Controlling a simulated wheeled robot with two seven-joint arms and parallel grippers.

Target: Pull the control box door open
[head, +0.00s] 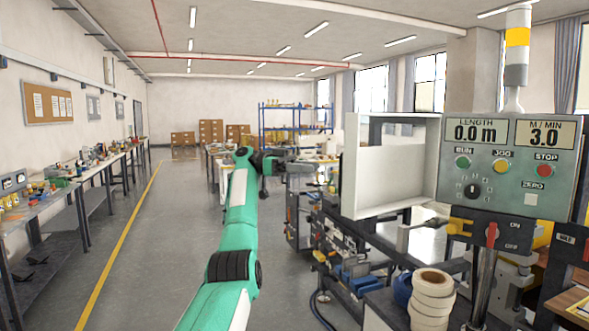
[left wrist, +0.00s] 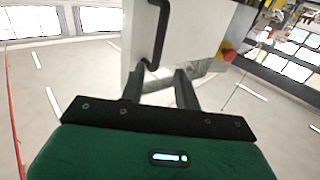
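The control box (head: 515,160) stands at the right in the head view, with a grey panel of readouts and buttons. A white box-like frame (head: 395,180), which looks like its door, juts out to the left of the panel. My left gripper (head: 305,165) is left of this frame, small and partly lost against the background. In the left wrist view a white panel (left wrist: 193,35) carries a black bar handle (left wrist: 161,35). My left gripper's fingers (left wrist: 160,80) are apart, close to the handle's lower end. Contact cannot be told. My right gripper is not in view.
A red knob on a yellow base (left wrist: 228,50) is right of the white panel in the wrist view. White rolls (head: 433,300) stand below the box. Machinery (head: 350,245) fills the space under the frame. The floor aisle (head: 150,260) on the left is clear.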

